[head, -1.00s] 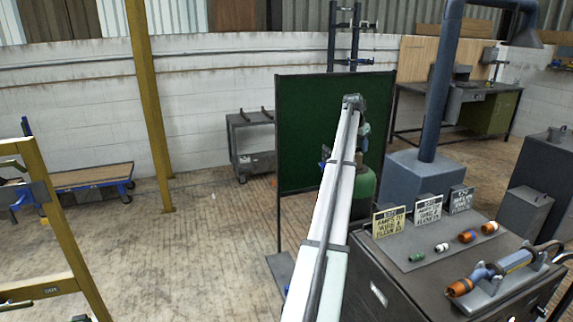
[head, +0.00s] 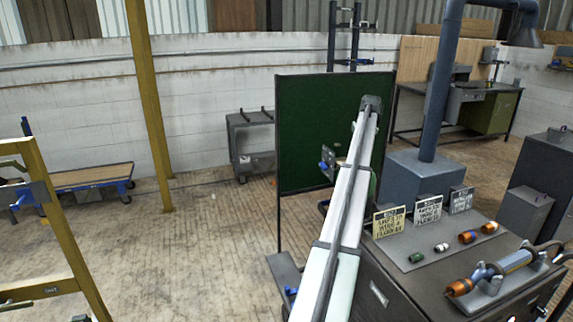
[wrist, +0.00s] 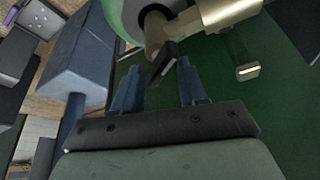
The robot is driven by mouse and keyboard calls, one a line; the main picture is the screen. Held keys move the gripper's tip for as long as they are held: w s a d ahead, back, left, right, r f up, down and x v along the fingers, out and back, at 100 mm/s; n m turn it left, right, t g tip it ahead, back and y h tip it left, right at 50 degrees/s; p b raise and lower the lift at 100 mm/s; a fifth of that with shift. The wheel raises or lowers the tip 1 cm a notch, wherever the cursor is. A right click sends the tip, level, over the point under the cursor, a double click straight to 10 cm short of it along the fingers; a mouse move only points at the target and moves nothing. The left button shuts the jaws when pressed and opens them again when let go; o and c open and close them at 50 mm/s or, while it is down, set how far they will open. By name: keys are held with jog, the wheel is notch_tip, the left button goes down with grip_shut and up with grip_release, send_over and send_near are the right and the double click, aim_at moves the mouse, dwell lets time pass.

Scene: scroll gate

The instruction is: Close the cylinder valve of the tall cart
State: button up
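In the wrist view, my gripper (wrist: 157,82) has its two blue fingers apart with nothing clasped. A black lever (wrist: 162,62) sits just ahead of the gap between the fingertips, close to the right one; I cannot tell if they touch. It hangs below a brass valve (wrist: 205,18) on top of a green cylinder (wrist: 124,14), cut off by the picture's top edge. In the head view my arm hides nearly all of the cylinder and the valve. A small blue and dark part (head: 328,160) shows left of my arm; I cannot tell what it belongs to.
A dark green screen (head: 305,130) stands behind my arm. A dark cabinet (head: 410,285) with signs and torch parts is at the right. A blue-grey box with a pipe (head: 420,175) stands behind it. A low grey cart (head: 250,145) is by the wall. The floor at left-centre is clear.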

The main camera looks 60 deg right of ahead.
jog(key=n+t+y, duration=0.1)
jog(key=n, duration=0.3)
jog(key=shift+d, duration=0.1)
jog(key=v, duration=1.4)
jog(key=w+a+f, duration=0.4)
jog(key=w+f, duration=0.2)
jog(key=w, duration=0.3)
jog(key=w+a+f+n+y, duration=0.1)
jog(key=w+a+f, duration=0.4)
jog(key=w, duration=0.5)
jog(key=w+a+f, duration=0.5)
jog(key=w+f, duration=0.2)
jog(key=w, duration=0.3)
jog(key=shift+f+y, duration=0.3)
jog(key=shift+f, duration=0.1)
